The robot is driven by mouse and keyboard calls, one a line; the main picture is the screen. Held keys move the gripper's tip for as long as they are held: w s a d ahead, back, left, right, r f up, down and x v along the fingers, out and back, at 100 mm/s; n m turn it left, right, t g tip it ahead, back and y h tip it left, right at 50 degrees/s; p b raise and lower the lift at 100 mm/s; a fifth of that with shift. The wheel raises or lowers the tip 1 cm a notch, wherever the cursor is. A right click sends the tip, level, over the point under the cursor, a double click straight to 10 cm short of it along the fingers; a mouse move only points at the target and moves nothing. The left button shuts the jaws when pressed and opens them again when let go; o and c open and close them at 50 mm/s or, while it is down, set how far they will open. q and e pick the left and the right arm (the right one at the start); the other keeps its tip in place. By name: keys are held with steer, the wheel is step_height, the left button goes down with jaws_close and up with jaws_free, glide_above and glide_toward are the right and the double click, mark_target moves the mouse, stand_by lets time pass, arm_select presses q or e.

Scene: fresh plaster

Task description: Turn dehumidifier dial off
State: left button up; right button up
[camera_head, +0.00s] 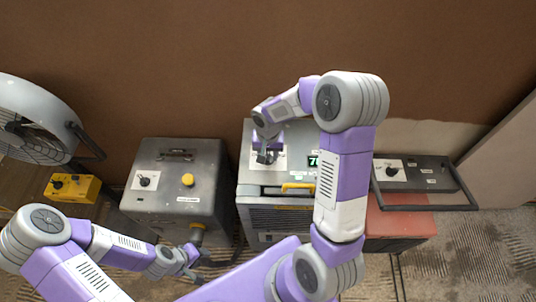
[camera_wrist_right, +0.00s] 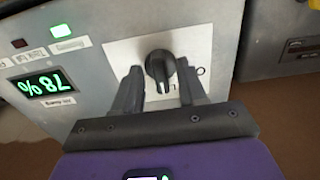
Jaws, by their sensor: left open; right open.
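The dehumidifier (camera_head: 247,185) is a grey cabinet in the middle of the head view, with a green display (camera_head: 313,161) partly covered by my right arm. In the right wrist view its display (camera_wrist_right: 53,86) reads 78% upside down. Its black dial (camera_wrist_right: 160,68) sits on a white plate (camera_wrist_right: 203,38) with I and O marks; the white pointer line faces the picture's bottom, near the I. My right gripper (camera_wrist_right: 159,75) is open, one finger on each side of the dial; contact cannot be told. My left gripper (camera_head: 190,268) is open and empty, low at the left.
A grey box (camera_head: 160,205) with a dial and yellow knob stands left of the dehumidifier. A fan (camera_head: 40,105) and yellow box (camera_head: 72,187) are further left. A red machine (camera_head: 400,222) with its own dial stands right. A green lamp (camera_wrist_right: 60,30) is lit beside "Running".

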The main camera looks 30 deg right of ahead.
steer(key=shift+f, duration=0.15)
jaws_close()
steer(key=shift+n, duration=0.4)
steer(key=n, duration=0.5)
steer(key=shift+d, duration=0.1)
steer(key=n, duration=0.6)
steer(key=shift+d+p, duration=0.1)
steer(key=shift+p, duration=0.2)
steer(key=shift+n, duration=0.3)
jaws_free()
